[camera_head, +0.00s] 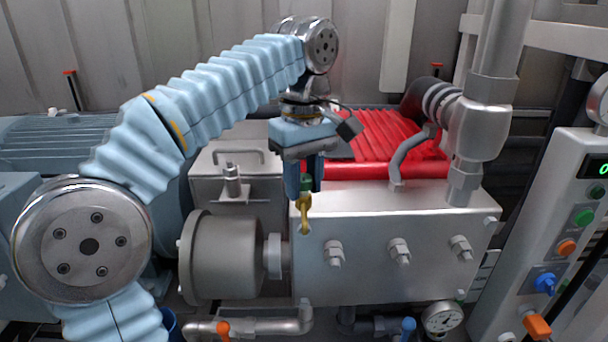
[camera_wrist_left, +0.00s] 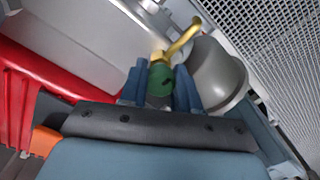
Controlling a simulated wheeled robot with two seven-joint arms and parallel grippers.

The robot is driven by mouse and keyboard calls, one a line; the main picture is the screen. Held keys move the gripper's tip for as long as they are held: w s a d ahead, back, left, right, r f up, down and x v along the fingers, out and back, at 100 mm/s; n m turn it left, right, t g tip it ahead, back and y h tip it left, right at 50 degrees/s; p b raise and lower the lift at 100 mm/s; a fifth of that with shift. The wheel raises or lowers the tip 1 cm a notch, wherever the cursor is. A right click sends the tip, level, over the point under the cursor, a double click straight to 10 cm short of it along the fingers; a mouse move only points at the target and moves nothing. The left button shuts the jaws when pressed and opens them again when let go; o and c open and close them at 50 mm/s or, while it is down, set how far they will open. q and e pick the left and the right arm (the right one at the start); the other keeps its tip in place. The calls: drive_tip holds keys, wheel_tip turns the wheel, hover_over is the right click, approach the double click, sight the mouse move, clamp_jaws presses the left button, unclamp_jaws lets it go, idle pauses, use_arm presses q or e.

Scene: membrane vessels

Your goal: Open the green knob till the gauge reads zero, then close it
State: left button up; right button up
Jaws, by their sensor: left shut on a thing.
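The green knob (camera_head: 306,184) sits on top of a small brass bent fitting (camera_head: 304,215) at the left front corner of the steel block (camera_head: 375,240). My left gripper (camera_head: 306,188) comes down from above and is shut on the green knob. In the left wrist view the knob (camera_wrist_left: 160,80) shows between the two blue fingers (camera_wrist_left: 160,84). A round dial gauge (camera_head: 442,318) is at the lower right of the block; its reading is too small to tell. My right gripper is not in view.
An orange handle (camera_head: 223,329) and a blue handle (camera_head: 408,325) are on the pipes below the block. A control panel (camera_head: 560,230) with coloured knobs stands at the right. A red ribbed cover (camera_head: 385,140) and a thick vertical pipe (camera_head: 490,100) are behind the block.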

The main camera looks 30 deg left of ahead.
sight(304, 176)
use_arm(q)
drive_tip(key=shift+c, duration=0.5)
drive_tip(key=n, duration=0.3)
drive_tip(key=n+p, duration=0.1)
drive_tip(key=n, duration=0.5)
drive_tip(key=shift+n, duration=0.3)
drive_tip(key=n, duration=0.4)
drive_tip(key=n+p, duration=0.1)
drive_tip(key=n, duration=0.4)
drive_tip(key=shift+n, duration=0.3)
drive_tip(key=o, duration=1)
wheel_tip(304, 176, up, 6)
drive_tip(key=shift+r+p, duration=0.2)
drive_tip(key=shift+p, duration=0.5)
drive_tip(key=shift+r, duration=0.55)
